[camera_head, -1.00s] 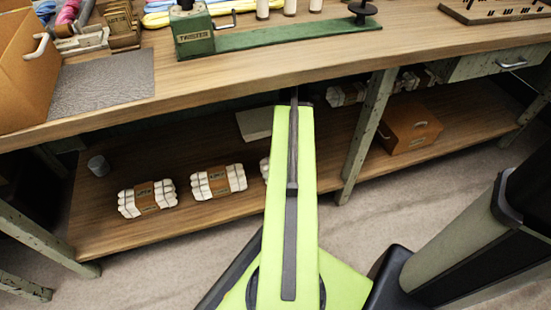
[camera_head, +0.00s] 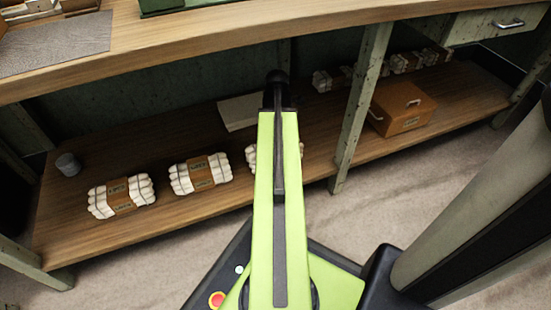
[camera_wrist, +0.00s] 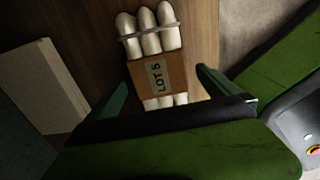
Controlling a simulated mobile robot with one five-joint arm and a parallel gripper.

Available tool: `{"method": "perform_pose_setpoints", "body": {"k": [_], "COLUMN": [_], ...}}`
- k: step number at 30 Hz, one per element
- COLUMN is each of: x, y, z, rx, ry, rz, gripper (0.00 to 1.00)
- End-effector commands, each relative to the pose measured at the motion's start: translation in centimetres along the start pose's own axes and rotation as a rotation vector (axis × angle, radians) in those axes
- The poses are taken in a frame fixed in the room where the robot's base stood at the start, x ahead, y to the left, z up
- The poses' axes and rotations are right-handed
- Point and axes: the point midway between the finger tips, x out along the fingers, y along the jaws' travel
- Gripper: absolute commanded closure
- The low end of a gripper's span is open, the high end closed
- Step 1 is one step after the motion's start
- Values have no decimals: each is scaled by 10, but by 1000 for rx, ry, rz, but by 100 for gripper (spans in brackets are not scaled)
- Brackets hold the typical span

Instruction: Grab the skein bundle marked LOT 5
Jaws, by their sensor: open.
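The skein bundle marked LOT 5 (camera_wrist: 158,62) shows in the wrist view as white rolls with a brown band and a readable label. It lies on the wooden lower shelf. My gripper (camera_wrist: 161,84) is open, with one green finger on each side of the bundle's near part. Nothing is held, and I cannot tell whether the fingers touch it. In the head view my lime-green arm covers most of a bundle (camera_head: 251,157) on the shelf, and my gripper is hidden behind the arm.
Two similar banded bundles lie left on the shelf (camera_head: 160,215), one at the far left (camera_head: 121,196) and one nearer (camera_head: 200,175). A grey can (camera_head: 68,164), a pale block (camera_head: 239,112) and an orange box (camera_head: 401,108) share it. A green post (camera_head: 361,105) and the bench top (camera_head: 200,41) border the space.

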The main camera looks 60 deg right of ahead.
Motion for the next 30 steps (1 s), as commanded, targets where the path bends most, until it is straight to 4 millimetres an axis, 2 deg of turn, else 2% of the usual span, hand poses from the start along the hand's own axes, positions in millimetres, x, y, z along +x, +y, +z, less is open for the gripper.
{"method": "perform_pose_setpoints", "body": {"k": [4, 12, 20, 30], "x": [9, 52, 50, 50], "y": [1, 3, 3, 2], "z": [-2, -6, -6, -6], "rx": [0, 1, 1, 1], "ry": [0, 0, 0, 0], "rz": [0, 0, 0, 0], "gripper": [0, 0, 0, 44]}}
